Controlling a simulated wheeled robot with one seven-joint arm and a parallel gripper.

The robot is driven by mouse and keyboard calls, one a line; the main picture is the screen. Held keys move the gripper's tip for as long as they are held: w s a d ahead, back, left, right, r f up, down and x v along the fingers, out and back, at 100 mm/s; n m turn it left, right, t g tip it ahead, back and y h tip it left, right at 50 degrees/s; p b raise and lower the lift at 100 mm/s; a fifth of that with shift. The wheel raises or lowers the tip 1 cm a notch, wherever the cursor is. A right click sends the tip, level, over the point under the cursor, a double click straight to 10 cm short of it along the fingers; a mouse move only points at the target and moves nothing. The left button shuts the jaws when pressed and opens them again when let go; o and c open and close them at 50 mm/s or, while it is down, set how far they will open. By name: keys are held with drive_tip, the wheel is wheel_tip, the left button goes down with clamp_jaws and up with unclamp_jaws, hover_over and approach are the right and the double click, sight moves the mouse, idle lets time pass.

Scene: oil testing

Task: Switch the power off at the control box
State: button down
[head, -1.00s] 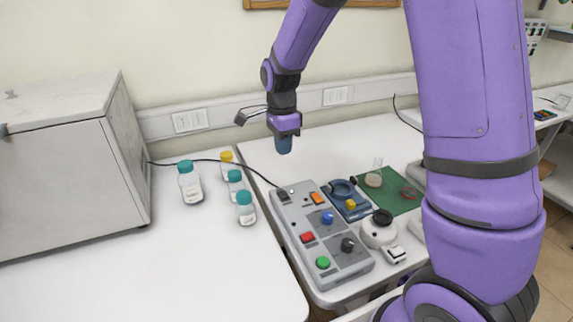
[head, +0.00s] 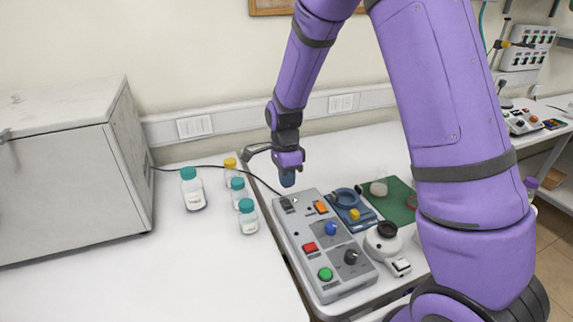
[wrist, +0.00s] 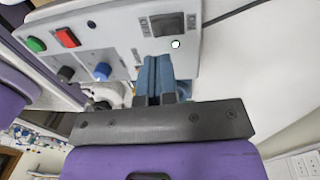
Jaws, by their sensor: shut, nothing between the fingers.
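I cannot tell whether the tips touch the panel.
Several capped bottles (head: 247,216) stand left of the box. A black cable (head: 215,161) runs to its far end. A blue device (head: 352,211), a white round device (head: 384,243) and a green mat (head: 397,206) lie to the right. A large grey cabinet (head: 70,190) stands left.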

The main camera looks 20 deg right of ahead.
sight(289, 204)
drive_tip(key=f, duration=0.6)
drive_tip(key=shift+s, duration=0.35)
